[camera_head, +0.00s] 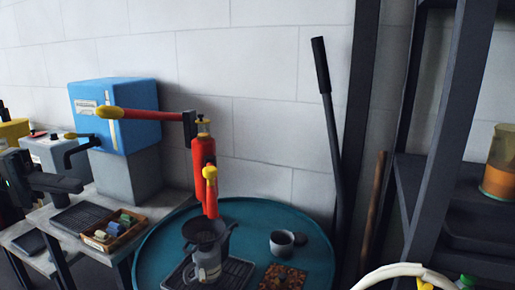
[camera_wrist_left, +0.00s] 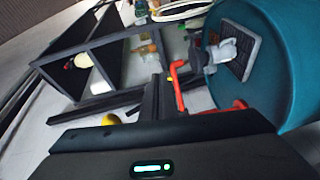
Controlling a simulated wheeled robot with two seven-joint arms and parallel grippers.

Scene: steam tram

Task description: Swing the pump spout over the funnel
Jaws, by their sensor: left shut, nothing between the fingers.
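The red pump (camera_head: 204,150) stands on a round teal drum top (camera_head: 150,252). A lever with a yellow grip (camera_head: 108,113) reaches left from its top. The red spout (camera_head: 211,200), with a yellow knob (camera_head: 210,172), hangs down toward the dark funnel (camera_head: 204,231). Its lower end overlaps the funnel's back rim in the picture; I cannot tell whether it is centred. The funnel sits on a grey jug (camera_head: 207,266). My left gripper (camera_head: 76,185) is shut and empty, left of the pump and apart from it. The wrist view shows the spout (camera_wrist_left: 178,80) beyond the fingers. My right gripper is not in view.
A blue box (camera_head: 135,110) on a grey block and a wooden tray of small blocks (camera_head: 115,232) stand between my left gripper and the pump. A small cup (camera_head: 282,243) stands on the drum. A dark shelf rack (camera_head: 430,150) is at the right.

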